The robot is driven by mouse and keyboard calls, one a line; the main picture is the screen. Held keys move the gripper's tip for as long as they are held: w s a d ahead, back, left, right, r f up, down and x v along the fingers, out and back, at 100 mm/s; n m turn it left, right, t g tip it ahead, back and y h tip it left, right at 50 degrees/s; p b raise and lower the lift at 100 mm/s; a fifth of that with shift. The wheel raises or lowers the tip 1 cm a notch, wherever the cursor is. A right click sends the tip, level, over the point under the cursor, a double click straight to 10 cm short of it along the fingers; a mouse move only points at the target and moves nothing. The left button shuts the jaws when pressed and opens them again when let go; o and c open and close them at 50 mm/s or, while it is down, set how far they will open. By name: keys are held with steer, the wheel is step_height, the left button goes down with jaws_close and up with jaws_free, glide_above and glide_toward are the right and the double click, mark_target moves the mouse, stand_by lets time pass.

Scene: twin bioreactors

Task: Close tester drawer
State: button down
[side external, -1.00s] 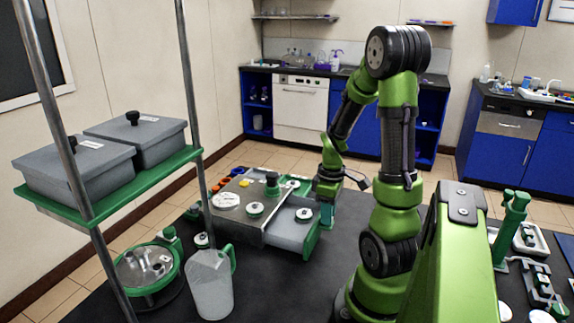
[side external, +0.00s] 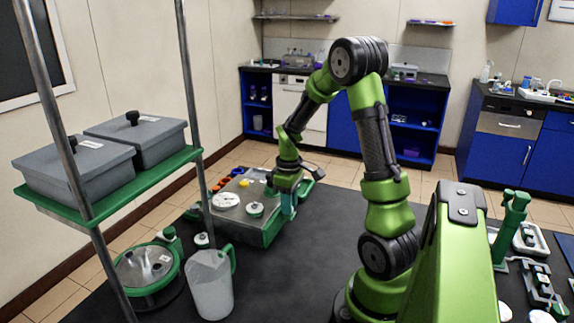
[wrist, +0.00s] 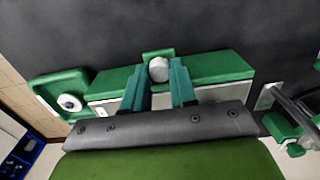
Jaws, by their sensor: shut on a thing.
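The tester (side external: 232,219) is a grey box with green trim, with dials and knobs on top, left of centre on the dark table in the side view. Its drawer no longer sticks out visibly on the right; a small remaining gap cannot be ruled out. The green drawer front (wrist: 222,66) spans the wrist view. My gripper (side external: 288,213) is at the tester's right side. In the wrist view my gripper (wrist: 159,92) has its two teal fingers on either side of the drawer's handle (wrist: 158,69), shut on it. My wrist hides part of the tester in the side view.
A translucent jug (side external: 211,284) and a round green-rimmed vessel (side external: 147,268) stand in front of the tester. A metal-post rack with a green shelf (side external: 120,186) holds grey lidded boxes at left.

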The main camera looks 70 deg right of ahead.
steer(key=shift+w, duration=0.4)
steer(key=c, duration=0.9)
jaws_free()
steer(key=shift+a, duration=0.1)
steer(key=shift+r, duration=0.1)
step_height(320, 180, up, 17)
steer(key=shift+s, duration=0.25)
steer(key=s+a+m+t+y, duration=0.1)
steer(key=s+a+m+t, duration=0.1)
steer(key=a, duration=1)
steer(key=s+a+r+m+t+y, duration=0.1)
steer(key=a+t, duration=0.4)
steer(key=a, duration=0.8)
steer(key=shift+s+a+r+m, duration=0.15)
steer(key=shift+s+a+m, duration=0.25)
steer(key=shift+s, duration=0.5)
